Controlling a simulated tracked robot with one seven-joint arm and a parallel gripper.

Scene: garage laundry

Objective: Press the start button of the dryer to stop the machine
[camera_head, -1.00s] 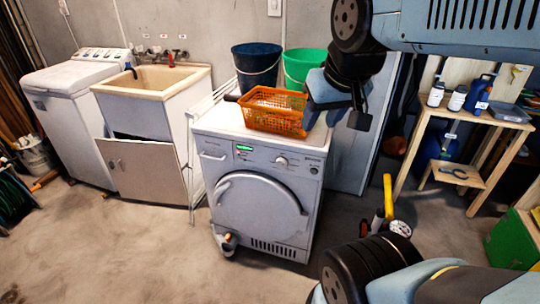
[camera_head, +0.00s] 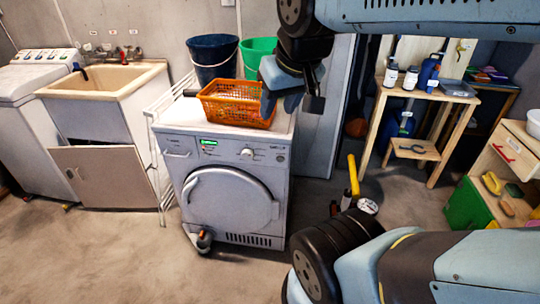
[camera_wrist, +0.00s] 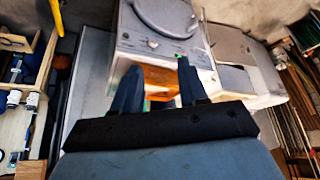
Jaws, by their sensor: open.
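The white front-loading dryer (camera_head: 231,208) stands mid-left in the head view, its round door closed. Its top front strip carries a lit green display (camera_head: 208,142), a round knob (camera_head: 247,153) and small marks at the right end; I cannot tell which is the start button. My gripper (camera_head: 278,98) is above the dryer's right side, in front of the orange basket, and hides part of it. In the wrist view my open gripper (camera_wrist: 158,78) has two dark fingers apart, nothing between them held. The dryer's panel and knob (camera_wrist: 153,44) show upside down beyond the fingertips.
An orange basket (camera_head: 230,103) sits on the dryer, with blue and green buckets behind. A sink cabinet (camera_head: 105,110) and washer (camera_head: 30,95) stand left. Wooden shelves stand right. Floor in front is clear.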

